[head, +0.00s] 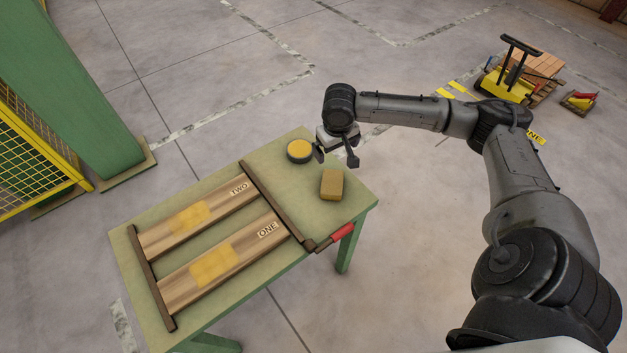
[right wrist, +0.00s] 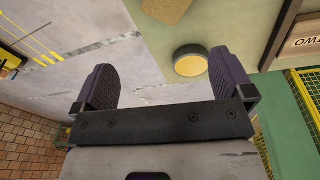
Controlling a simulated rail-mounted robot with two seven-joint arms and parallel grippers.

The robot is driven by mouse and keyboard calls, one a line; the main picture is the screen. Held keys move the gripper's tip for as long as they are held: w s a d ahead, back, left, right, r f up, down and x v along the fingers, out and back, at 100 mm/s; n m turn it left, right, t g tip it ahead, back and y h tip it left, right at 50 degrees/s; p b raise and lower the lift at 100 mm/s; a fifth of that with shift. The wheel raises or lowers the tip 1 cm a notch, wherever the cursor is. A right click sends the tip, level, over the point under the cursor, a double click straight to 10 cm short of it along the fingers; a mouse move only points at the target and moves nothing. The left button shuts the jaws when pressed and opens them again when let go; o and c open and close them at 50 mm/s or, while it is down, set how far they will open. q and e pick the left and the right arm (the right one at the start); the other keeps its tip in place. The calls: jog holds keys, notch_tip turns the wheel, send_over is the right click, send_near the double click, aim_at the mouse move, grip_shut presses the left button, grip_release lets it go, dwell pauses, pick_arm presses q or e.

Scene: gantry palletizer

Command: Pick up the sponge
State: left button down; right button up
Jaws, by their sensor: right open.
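The sponge (head: 332,184) is a tan block on the green table (head: 285,205), near its right corner. It also shows in part at the top edge of the right wrist view (right wrist: 166,9). My right gripper (head: 335,154) is over the table's far edge, behind the sponge and apart from it. Its fingers are wide open, with nothing held between them in the right wrist view (right wrist: 165,80). My left gripper is out of view.
A round dark-rimmed tin with yellow contents (head: 299,150) stands left of the right gripper. Boards marked TWO (head: 215,195) and ONE (head: 243,247) lie in a dark frame. A red-handled tool (head: 341,232) lies at the table's edge. A green pillar (head: 75,85) stands left.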

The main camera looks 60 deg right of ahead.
aim_at(332, 182)
jog(key=f+m+b, duration=0.1)
jog(key=f+m, duration=0.1)
jog(key=f, duration=0.1)
jog(key=a+f+m+y+b, duration=0.1)
jog(key=f+m, duration=0.1)
jog(key=f, duration=0.1)
jog(key=f+m+b, duration=0.1)
jog(key=f+m, duration=0.2)
jog(key=shift+s+a+f+g, duration=0.1)
jog(key=shift+s+a+g, duration=0.2)
jog(key=shift+s+a, duration=0.1)
notch_tip(332, 182, down, 5)
jog(key=b, duration=0.3)
jog(key=shift+c, duration=0.3)
